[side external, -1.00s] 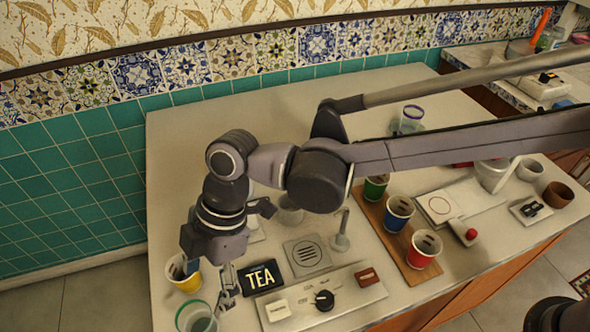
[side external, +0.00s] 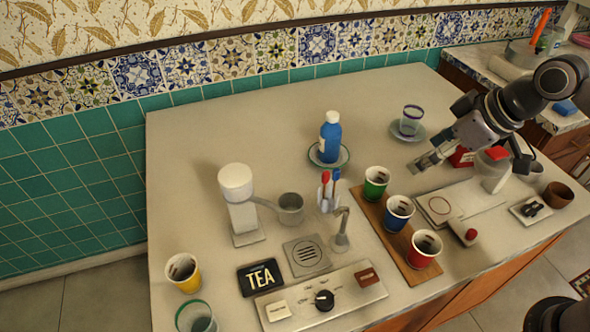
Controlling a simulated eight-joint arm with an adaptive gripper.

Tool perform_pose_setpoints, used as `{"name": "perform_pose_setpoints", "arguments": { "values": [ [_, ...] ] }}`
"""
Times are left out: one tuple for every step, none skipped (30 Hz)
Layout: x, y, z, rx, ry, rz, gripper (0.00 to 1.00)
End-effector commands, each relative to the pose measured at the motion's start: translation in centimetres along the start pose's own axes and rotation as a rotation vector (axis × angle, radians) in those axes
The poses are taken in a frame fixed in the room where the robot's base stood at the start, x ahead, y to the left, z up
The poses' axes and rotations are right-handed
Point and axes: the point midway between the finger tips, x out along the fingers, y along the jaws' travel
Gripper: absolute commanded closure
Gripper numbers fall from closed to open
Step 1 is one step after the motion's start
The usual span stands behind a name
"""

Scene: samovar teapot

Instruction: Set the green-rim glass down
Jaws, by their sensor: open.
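The green-rim glass (side external: 198,318) stands on the counter at the lower left corner, beside the yellow cup (side external: 183,272). It looks upright, and its base is cut off by the frame's lower edge. My gripper (side external: 418,163) is open and empty over the right part of the counter, far from the glass. It points left, just below the saucer that holds the blue-rim glass (side external: 411,118).
Several cups line a wooden board (side external: 415,275). A blue bottle (side external: 329,140) stands on a saucer. The counter's back left is clear.

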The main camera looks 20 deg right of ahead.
Motion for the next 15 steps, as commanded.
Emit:
{"name": "perform_pose_setpoints", "arguments": {
  "values": [
    [-0.5,1.5,1.9,0.076,0.012,0.039,0.26],
    [-0.7,2.2,2.8,0.117,0.02,0.06,0.26],
    [-0.9,3.0,4.0,0.169,0.03,0.086,0.26],
    [-1.1,3.6,4.8,0.206,0.038,0.104,0.26],
    [-1.2,4.1,5.5,0.238,0.046,0.121,0.26],
    [-1.3,4.7,6.4,0.278,0.054,0.141,0.26],
    [-1.4,5.0,7.0,0.305,0.06,0.154,0.26],
    [-1.4,5.3,7.6,0.328,0.067,0.165,0.26],
    [-1.5,5.7,8.2,0.353,0.074,0.178,0.26],
    [-1.5,5.9,8.5,0.37,0.077,0.187,0.26],
    [-1.5,6.0,8.8,0.383,0.08,0.193,0.26],
    [-1.6,6.2,9.1,0.394,0.084,0.199,0.26],
    [-1.6,6.3,9.3,0.401,0.085,0.203,0.26],
    [-1.6,6.3,9.4,0.406,0.087,0.205,0.26],
    [-1.6,6.4,9.4,0.41,0.088,0.207,0.26]
  ]
}}
